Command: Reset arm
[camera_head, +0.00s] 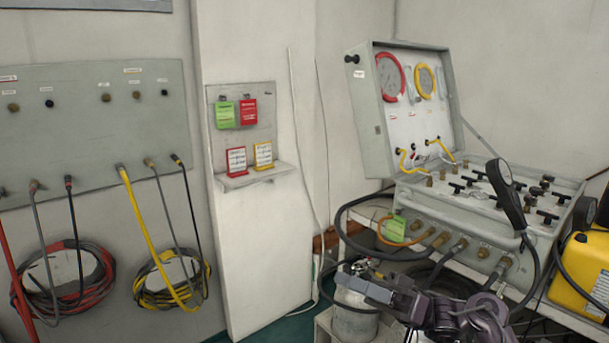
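My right gripper (364,287) is low in the head view, right of centre, with its dark purple-grey wrist reaching in from the lower right. It points left, in front of the top of a pale gas cylinder (354,322). Its fingers overlap dark fittings there, so I cannot tell whether they are apart or touch anything. My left gripper is out of view. The diver air panel (418,120) stands open at the right, with red-rimmed and yellow-rimmed gauges in its lid. Its lower face (450,222) carries several valves, and a green tag (395,229) hangs at its front.
A black handset (506,192) stands at the panel's front. A yellow case (583,270) is at the right edge. Coiled red-black (62,290) and yellow-black (165,290) hoses hang at left. A small wall shelf (255,176) holds red and yellow cards. Loose hoses surround the cylinder.

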